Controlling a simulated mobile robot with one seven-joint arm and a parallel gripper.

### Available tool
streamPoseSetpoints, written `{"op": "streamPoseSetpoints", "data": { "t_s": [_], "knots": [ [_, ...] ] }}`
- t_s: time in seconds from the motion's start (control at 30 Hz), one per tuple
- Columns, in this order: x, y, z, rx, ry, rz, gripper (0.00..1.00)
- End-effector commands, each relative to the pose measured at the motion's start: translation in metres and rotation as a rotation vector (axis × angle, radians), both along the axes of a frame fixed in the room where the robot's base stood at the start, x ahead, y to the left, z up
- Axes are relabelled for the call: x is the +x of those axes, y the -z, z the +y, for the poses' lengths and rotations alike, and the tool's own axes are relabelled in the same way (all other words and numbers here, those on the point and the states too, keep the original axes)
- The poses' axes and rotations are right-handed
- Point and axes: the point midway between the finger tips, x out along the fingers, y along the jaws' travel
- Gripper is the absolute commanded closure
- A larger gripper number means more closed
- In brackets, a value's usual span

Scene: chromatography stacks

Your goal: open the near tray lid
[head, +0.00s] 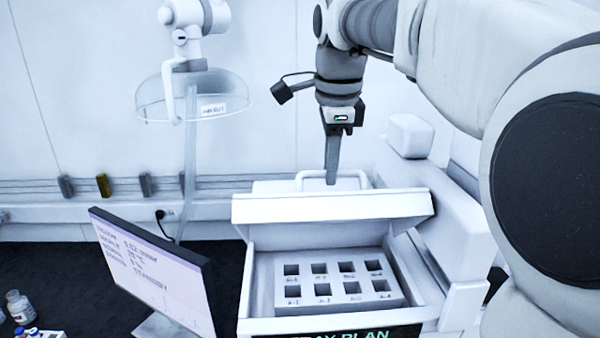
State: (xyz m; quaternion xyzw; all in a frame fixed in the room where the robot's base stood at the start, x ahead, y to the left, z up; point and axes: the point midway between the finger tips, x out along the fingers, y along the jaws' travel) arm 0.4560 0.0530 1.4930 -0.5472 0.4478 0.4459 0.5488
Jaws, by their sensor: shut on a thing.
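The near tray lid (335,208) is a white panel at the centre of the head view. It is raised, and the tray's inside shows below its front edge. A white bar handle (306,177) stands at the lid's back as seen here. My gripper (331,175) points down and is shut on this handle; its fingers hide the handle's middle. The open tray (262,295) holds a pale block (337,281) with two rows of square holes. The holes look dark and empty.
A white housing (452,235) stands close on the tray's right. A monitor (157,275) stands on the left, with a small bottle (18,306) beyond it. A clear dome (193,95) hangs at the back left. Dark bench top (60,265) is free at the left.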

Motion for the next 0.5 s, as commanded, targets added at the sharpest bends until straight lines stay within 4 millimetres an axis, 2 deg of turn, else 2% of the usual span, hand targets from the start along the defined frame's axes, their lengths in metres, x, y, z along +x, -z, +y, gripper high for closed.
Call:
{"op": "streamPoseSetpoints", "data": {
  "t_s": [0.03, 0.23, 0.5],
  "knots": [
    [0.012, 0.002, -0.001, -0.004, 0.002, 0.003, 1.0],
    [0.047, -0.009, -0.001, -0.002, 0.001, 0.005, 1.0],
    [0.093, -0.014, -0.001, -0.002, 0.001, 0.008, 1.0]
  ]
}}
